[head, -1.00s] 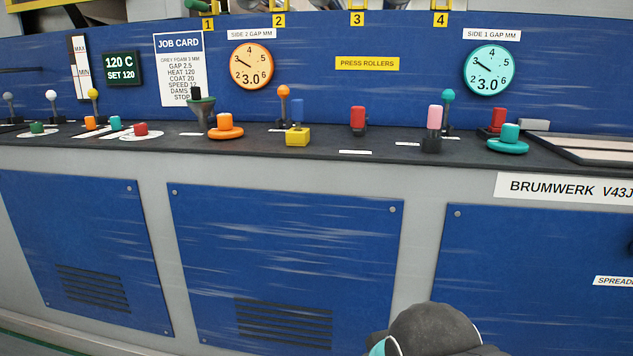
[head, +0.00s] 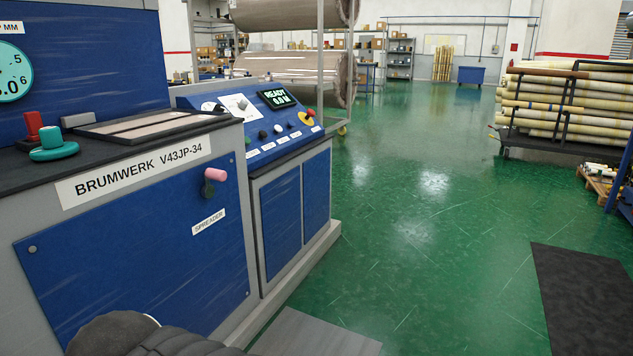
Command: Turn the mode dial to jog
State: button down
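A blue sloped control console (head: 262,146) stands at the end of the machine. It carries a white plate with a small dark mark or knob (head: 239,106), which may be the mode dial. Its lettering and pointer setting are too small to read. A lit display (head: 276,97) on the console reads READY and 0.0 M. Several small knobs or buttons (head: 277,129) run along the console's lower edge. A red button on yellow (head: 307,117) sits at its right end. My gripper is not in view; only a dark part of my arm shows at the bottom left.
The long machine counter labelled BRUMWERK V43JP-34 (head: 139,172) fills the left, with a pink-handled crank (head: 213,178) jutting from its front. A grey plate (head: 315,335) lies before the console. Green floor (head: 430,240) is open to the right. A rack of wrapped rolls (head: 560,105) stands farther back.

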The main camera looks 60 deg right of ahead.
aim_at(243, 104)
jog(key=z, duration=2.2)
jog(key=i, duration=1.2)
jog(key=z, duration=0.25)
jog(key=i, duration=1.45)
jog(key=u, duration=0.3)
